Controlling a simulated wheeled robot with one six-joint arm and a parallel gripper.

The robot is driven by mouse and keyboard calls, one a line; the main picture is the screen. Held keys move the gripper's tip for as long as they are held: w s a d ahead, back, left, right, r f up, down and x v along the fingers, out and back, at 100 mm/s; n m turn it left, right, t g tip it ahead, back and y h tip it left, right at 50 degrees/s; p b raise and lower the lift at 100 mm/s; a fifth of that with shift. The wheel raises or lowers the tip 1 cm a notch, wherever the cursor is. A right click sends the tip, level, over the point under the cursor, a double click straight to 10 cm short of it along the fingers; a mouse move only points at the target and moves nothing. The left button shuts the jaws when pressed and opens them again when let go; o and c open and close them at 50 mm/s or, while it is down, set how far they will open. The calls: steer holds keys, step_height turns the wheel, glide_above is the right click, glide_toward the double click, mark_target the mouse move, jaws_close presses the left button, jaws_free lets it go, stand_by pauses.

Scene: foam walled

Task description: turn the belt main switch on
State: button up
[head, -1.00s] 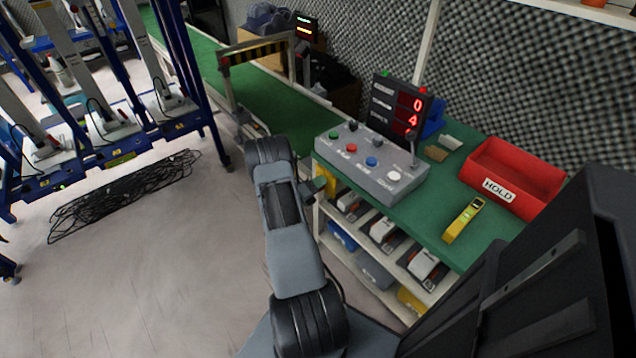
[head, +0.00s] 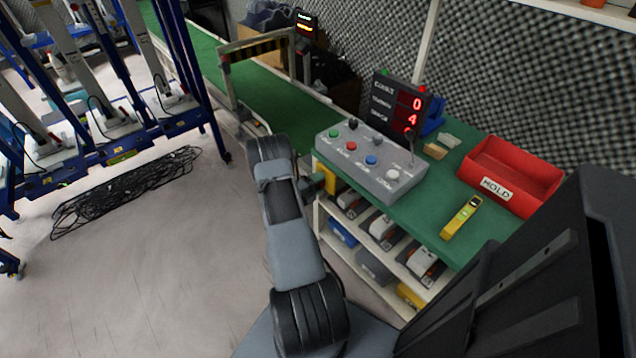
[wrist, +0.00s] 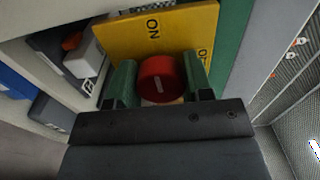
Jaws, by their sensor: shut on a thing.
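The belt main switch is a yellow plate (wrist: 115,40) with a round red knob (wrist: 160,92) in the wrist view. The plate has an ON label above the knob and a partly hidden OFF label at the right. A white mark on the knob runs roughly up and down in the picture, in line with ON. My gripper (wrist: 159,80) is shut on the knob, one green-padded finger on each side. In the head view the yellow switch plate (head: 329,181) shows at the bench's left end; my arm hides the knob there.
The green bench (head: 440,215) carries a grey button box (head: 350,170), a count display (head: 398,105), a red HOLD bin (head: 500,190) and a yellow device (head: 462,217). Shelves with tools lie below. Black cables (head: 125,190) lie on open floor at left.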

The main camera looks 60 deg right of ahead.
steer(key=o, duration=0.9)
steer(key=shift+a, duration=0.1)
steer(key=p+v, duration=0.1)
steer(key=v, duration=1.2)
steer(key=shift+w+a+p, duration=0.2)
steer(key=shift+a+p, duration=0.1)
